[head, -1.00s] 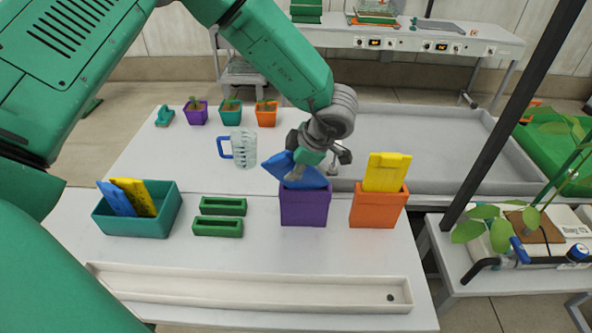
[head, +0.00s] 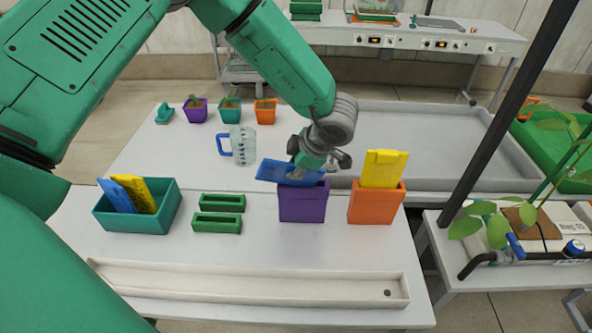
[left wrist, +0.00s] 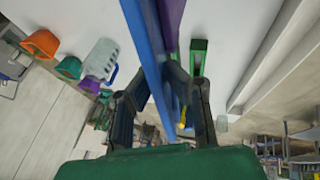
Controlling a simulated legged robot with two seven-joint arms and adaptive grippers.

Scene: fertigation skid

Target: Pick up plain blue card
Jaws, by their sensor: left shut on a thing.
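A blue card (head: 278,172) with no marking I can make out is tilted at the mouth of the purple box (head: 303,205). My left gripper (head: 315,168) is shut on it from above. In the left wrist view the card (left wrist: 148,40) shows edge-on between the fingers (left wrist: 165,100), with a purple strip beside it. I cannot tell whether its lower edge is inside the box or just above it. Another blue card (head: 116,196) leans in the teal bin (head: 138,221) beside a yellow card (head: 139,194) with dark marks. My right gripper is not in view.
An orange box (head: 375,207) with a yellow card (head: 383,168) stands just right of the purple box. Two green slotted holders (head: 218,213) are to the left. A clear jug (head: 242,146) stands behind. A long white trough (head: 245,288) lies in front.

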